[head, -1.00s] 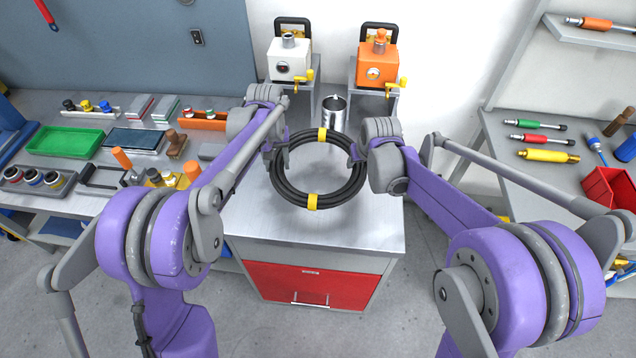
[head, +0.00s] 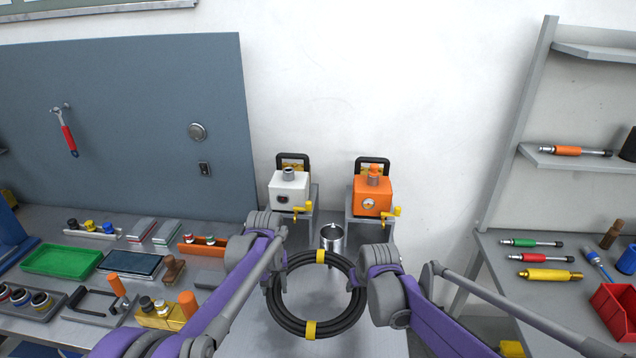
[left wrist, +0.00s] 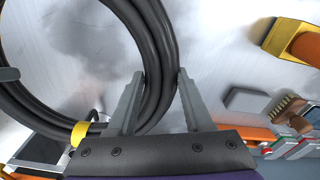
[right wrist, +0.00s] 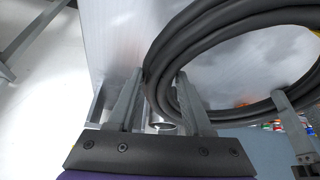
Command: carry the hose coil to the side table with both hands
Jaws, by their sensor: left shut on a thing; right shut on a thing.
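The hose coil (head: 317,330) is a black ring with yellow bands, held in front of me over the middle cabinet top. My left gripper (head: 272,287) is shut on its left side. In the left wrist view the coil (left wrist: 152,50) passes between the fingers of my left gripper (left wrist: 157,85). My right gripper (head: 362,288) is shut on its right side. In the right wrist view the coil (right wrist: 165,50) runs between the fingers of my right gripper (right wrist: 160,85). I cannot tell the exact gap between the coil and the surface below.
A metal cup (head: 332,238) stands just behind the coil. A white pump box (head: 290,190) and an orange one (head: 372,195) sit on stands at the back. A cluttered bench with a green tray (head: 62,260) is left; a table with a red bin (head: 618,312) is right.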

